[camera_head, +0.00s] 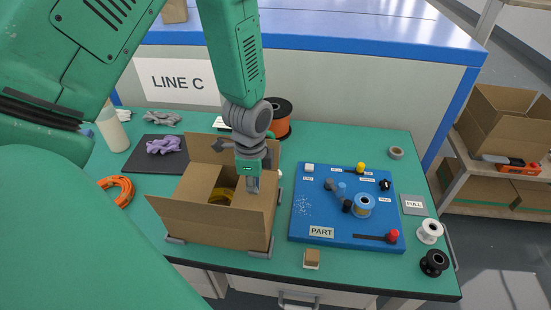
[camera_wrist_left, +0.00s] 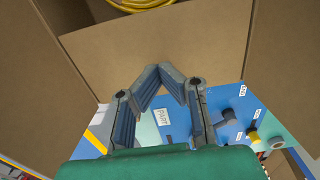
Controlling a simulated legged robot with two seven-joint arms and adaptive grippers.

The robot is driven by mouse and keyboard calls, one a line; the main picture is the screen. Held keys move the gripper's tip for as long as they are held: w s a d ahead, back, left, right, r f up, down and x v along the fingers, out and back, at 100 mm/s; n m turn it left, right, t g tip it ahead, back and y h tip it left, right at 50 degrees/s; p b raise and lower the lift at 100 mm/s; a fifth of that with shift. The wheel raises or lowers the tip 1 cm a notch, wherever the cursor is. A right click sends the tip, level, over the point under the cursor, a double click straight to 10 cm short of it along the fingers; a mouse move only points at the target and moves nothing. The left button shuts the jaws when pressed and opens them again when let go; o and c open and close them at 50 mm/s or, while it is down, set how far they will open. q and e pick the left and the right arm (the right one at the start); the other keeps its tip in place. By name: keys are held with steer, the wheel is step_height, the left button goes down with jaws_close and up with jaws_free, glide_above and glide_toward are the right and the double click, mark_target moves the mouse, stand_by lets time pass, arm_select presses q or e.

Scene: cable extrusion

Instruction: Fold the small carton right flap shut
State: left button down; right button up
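The small carton (camera_head: 225,228) stands open on the green table, with a yellow coil (camera_head: 221,195) inside. Its flaps stand up or lean outward. In the left wrist view the right flap (camera_wrist_left: 165,42) is a brown panel beyond my fingertips, its lower edge crossing behind them. My left gripper (camera_head: 253,185) comes down from above at the carton's right side. In the left wrist view its fingers (camera_wrist_left: 161,74) lean in to each other with their tips nearly together and nothing visible between them. I cannot tell whether they touch the flap. My right gripper is not in view.
A blue board (camera_head: 300,232) marked PART, with pegs and a spool, lies right of the carton. A small brown block (camera_head: 312,258) sits in front of it. A black mat (camera_head: 150,160) with a purple object and an orange ring (camera_head: 117,190) lie to the left.

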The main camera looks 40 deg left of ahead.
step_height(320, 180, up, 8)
steer(key=p, duration=0.6)
steer(key=shift+p, duration=0.35)
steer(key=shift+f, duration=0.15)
